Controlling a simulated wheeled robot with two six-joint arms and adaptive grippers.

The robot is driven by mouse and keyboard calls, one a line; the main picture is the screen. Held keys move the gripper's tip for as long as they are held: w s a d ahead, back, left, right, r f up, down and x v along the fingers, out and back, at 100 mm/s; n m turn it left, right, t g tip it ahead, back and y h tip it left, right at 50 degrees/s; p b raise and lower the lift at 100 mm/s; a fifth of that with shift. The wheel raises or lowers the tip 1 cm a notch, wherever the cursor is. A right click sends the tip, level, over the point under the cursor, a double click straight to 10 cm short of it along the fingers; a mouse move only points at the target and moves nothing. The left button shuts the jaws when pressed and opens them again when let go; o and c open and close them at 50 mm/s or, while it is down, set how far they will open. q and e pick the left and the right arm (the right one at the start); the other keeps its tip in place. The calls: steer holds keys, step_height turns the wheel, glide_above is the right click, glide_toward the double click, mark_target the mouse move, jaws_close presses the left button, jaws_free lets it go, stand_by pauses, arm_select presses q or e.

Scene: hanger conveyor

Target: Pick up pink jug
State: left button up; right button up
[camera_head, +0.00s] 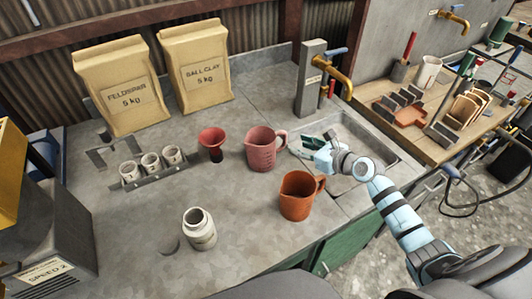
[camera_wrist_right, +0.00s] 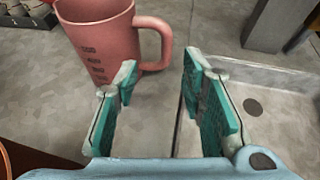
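The pink jug (camera_head: 263,149) stands upright on the grey counter, its handle on the right side. In the right wrist view the pink jug (camera_wrist_right: 100,40) fills the upper left, with dark measuring marks and its handle towards my fingers. My right gripper (camera_head: 303,147) is just right of the jug's handle. In the wrist view the right gripper (camera_wrist_right: 162,75) is open, its green-padded fingers apart with nothing between them. The handle lies just beyond the fingertips. I cannot tell whether the left finger touches it. My left gripper is not in view.
An orange jug (camera_head: 298,196) stands in front of my right gripper. A red funnel-shaped item (camera_head: 212,143) is left of the pink jug, and a white jar (camera_head: 200,229) is nearer me. A sink (camera_head: 372,146) with a brass tap (camera_head: 334,72) lies right. Two sacks stand behind.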

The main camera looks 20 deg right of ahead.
steer(key=shift+x, duration=1.05)
steer(key=b+x, duration=0.2)
steer(key=x, duration=0.1)
steer(key=d+b+x, duration=0.1)
steer(key=x, duration=0.1)
steer(key=shift+f, duration=0.3)
steer(key=shift+a, duration=0.1)
steer(key=shift+r, duration=0.1)
jaws_close()
